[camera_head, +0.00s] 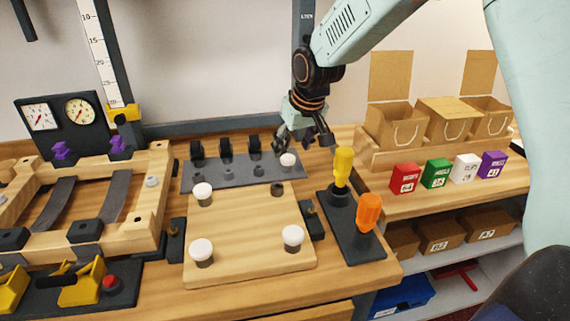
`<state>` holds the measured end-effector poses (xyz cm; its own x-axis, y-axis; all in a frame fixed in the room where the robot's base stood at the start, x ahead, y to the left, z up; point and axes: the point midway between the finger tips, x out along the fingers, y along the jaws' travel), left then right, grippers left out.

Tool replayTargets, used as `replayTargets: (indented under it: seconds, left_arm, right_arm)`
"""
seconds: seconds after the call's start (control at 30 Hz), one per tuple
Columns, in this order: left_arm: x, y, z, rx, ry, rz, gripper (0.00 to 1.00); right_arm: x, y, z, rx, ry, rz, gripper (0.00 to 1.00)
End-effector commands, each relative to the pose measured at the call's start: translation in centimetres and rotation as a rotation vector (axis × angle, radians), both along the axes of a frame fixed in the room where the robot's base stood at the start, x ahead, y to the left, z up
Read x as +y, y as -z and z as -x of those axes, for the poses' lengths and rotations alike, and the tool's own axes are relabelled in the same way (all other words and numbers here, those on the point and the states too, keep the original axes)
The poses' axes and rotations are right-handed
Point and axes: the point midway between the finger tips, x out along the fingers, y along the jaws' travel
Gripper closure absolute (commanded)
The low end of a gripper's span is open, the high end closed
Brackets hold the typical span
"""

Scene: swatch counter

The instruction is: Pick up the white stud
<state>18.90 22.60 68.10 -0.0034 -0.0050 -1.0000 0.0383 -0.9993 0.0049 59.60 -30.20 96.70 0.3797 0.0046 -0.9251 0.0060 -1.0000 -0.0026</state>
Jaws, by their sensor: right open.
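A white stud (288,161) with a round cap stands on the grey strip (230,175) at the back of a wooden board. My right gripper (304,140) is open and empty, pointing down just above and slightly right of this stud, apparently not touching it. Similar white-capped studs stand on the wooden board (240,225): one at back left (202,192), one at front left (201,250) and one at front right (292,236). A dark hole (277,189) shows near the board's back right. My left gripper is not in view.
A yellow-handled tool (343,164) and an orange-handled tool (369,211) stand upright in a dark holder (345,230) to the right. Black clips (226,148) line the strip's back edge. A wooden frame (150,205) lies left. Small coloured boxes (436,173) stand on the right shelf.

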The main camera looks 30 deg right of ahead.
Motion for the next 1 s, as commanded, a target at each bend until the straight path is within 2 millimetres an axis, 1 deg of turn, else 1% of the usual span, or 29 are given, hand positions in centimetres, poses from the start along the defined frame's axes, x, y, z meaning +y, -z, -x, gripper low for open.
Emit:
replayTargets:
  seconds: [0.27, 0.5, 0.57, 0.67, 0.87, 1.0]
  left_arm:
    - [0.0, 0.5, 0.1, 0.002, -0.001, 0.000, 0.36]
    - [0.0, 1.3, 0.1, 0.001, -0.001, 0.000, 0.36]
    - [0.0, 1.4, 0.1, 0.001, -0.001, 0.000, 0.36]
    - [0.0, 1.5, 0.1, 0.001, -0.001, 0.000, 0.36]
    - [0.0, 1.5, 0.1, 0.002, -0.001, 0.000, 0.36]
    - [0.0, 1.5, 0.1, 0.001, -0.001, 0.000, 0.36]
  right_arm:
    - [-0.1, 2.7, -0.9, 0.003, -0.001, 0.002, 0.39]
    - [-0.6, 5.7, -2.6, 0.003, -0.001, 0.001, 0.39]
    - [-0.6, 6.3, -2.9, 0.003, -0.001, 0.002, 0.39]
    - [-0.6, 6.6, -3.2, 0.001, -0.001, 0.000, 0.39]
    - [-0.5, 6.6, -3.3, 0.001, -0.001, 0.000, 0.39]
    - [-0.6, 6.6, -3.4, 0.002, -0.001, 0.000, 0.49]
